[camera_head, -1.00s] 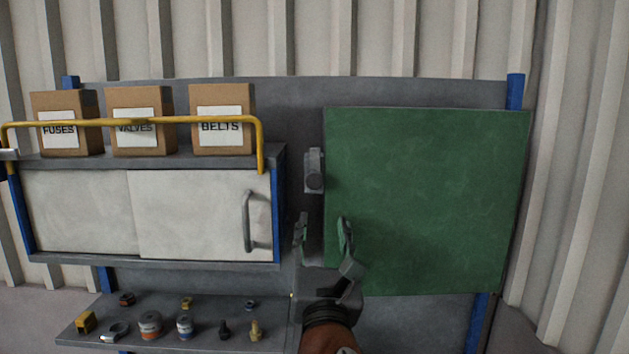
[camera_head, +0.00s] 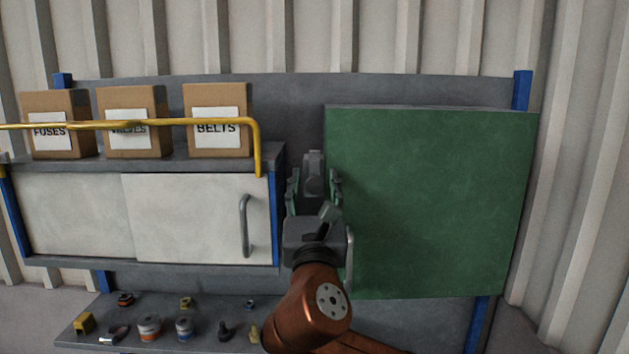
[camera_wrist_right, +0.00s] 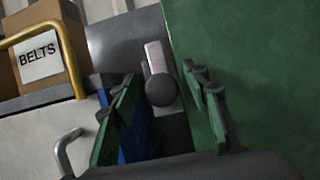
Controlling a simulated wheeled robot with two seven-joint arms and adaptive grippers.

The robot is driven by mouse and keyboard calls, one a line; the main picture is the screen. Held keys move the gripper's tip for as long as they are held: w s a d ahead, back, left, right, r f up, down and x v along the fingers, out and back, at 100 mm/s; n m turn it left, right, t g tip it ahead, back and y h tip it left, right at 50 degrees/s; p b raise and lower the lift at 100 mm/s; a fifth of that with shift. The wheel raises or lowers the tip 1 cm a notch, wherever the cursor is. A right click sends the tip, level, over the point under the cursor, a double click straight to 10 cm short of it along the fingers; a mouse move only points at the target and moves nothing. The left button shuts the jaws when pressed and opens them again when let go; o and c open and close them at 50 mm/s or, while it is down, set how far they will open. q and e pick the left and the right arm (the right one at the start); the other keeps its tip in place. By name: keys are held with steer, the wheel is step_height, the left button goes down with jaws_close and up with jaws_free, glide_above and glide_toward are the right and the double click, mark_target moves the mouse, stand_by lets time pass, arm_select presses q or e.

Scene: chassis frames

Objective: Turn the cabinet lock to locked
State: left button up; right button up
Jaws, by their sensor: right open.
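The lock is a grey piece with a round knob (camera_head: 314,172), mounted on the grey back panel just left of the green cabinet door (camera_head: 430,200). The knob also shows in the right wrist view (camera_wrist_right: 161,90). My right gripper (camera_head: 314,188) is open, with one finger on each side of the knob. In the right wrist view the knob lies between the two green-padded fingers (camera_wrist_right: 160,98), with gaps visible on both sides. I cannot tell how deep the fingers reach. My left gripper is not in view.
A white-doored cabinet (camera_head: 75,215) with a grey handle (camera_head: 245,226) stands left. A yellow rail (camera_head: 190,121) runs before boxes, including the BELTS box (camera_head: 217,145). Small parts lie on a lower shelf (camera_head: 75,342). A light grey bar (camera_head: 349,262) shows by the green door.

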steer(key=shift+w+f, duration=0.1)
steer(key=shift+w, duration=0.05)
steer(key=shift+c, duration=1.2)
steer(key=c, duration=0.9)
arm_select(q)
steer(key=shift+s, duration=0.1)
